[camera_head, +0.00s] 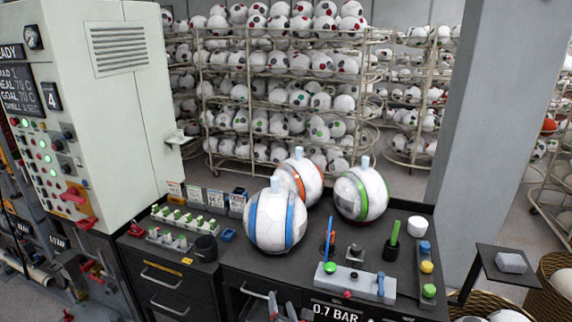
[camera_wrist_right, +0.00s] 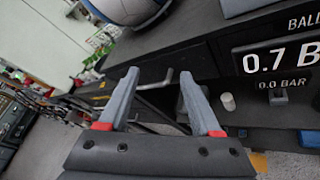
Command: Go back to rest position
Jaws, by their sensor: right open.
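My right gripper (camera_wrist_right: 159,74) is open and empty in the right wrist view, its two grey fingers with red bases standing apart in front of the dark bench. In the head view, the tips of my right gripper (camera_head: 283,306) show at the bottom edge, in front of the bench drawers. Three white balls stand on the bench: one with blue bands (camera_head: 275,222), one with orange (camera_head: 302,177) and one with green (camera_head: 361,193). The blue-banded ball (camera_wrist_right: 124,8) also shows at the top of the wrist view. My left gripper is not in view.
The dark bench (camera_head: 245,262) has drawer handles (camera_head: 161,277) on its front. A grey control block (camera_head: 355,282), a dark cup (camera_head: 206,248) and coloured buttons (camera_head: 427,267) stand on it. A pale machine cabinet (camera_head: 115,130) is at left. Ball racks (camera_head: 300,85) fill the back.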

